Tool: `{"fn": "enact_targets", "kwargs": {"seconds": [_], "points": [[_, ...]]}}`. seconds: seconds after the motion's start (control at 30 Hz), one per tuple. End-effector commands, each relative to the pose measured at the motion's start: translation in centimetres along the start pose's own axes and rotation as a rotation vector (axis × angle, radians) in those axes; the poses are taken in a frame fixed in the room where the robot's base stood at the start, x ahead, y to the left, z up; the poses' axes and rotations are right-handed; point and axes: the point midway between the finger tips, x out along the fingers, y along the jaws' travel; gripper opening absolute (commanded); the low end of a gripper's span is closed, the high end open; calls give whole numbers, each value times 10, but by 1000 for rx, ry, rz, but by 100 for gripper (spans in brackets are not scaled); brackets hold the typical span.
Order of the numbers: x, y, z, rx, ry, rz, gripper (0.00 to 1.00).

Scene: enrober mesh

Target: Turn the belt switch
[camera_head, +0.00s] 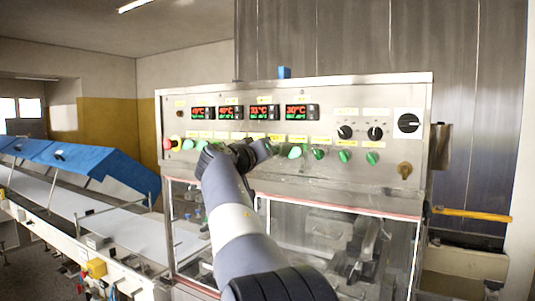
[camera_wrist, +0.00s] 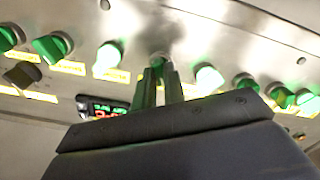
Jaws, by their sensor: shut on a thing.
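The control panel (camera_head: 225,97) has a row of green knobs below its red and green displays. My gripper (camera_head: 250,152) is up against this row in the head view, where my arm hides the knob at it. In the wrist view my gripper's two fingers (camera_wrist: 160,78) are shut on a green switch (camera_wrist: 157,61), and only a little of it shows between the fingertips. Its label cannot be read, and its turn angle is hard to tell.
Green knobs sit close on both sides, one to the left (camera_wrist: 110,56) and one to the right (camera_wrist: 208,76) in the wrist view. A red button (camera_head: 169,144) is at the panel's left end. Black dials (camera_head: 345,132) are at the right. A conveyor (camera_head: 80,202) runs left.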

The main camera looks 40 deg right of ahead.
Motion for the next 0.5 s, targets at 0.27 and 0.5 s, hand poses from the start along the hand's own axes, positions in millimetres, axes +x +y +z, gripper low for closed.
{"fn": "enact_targets", "kwargs": {"seconds": [0.27,0.5], "points": [[0,0,0,-17,0,0,0],[0,0,0,-17,1,0,12]]}}
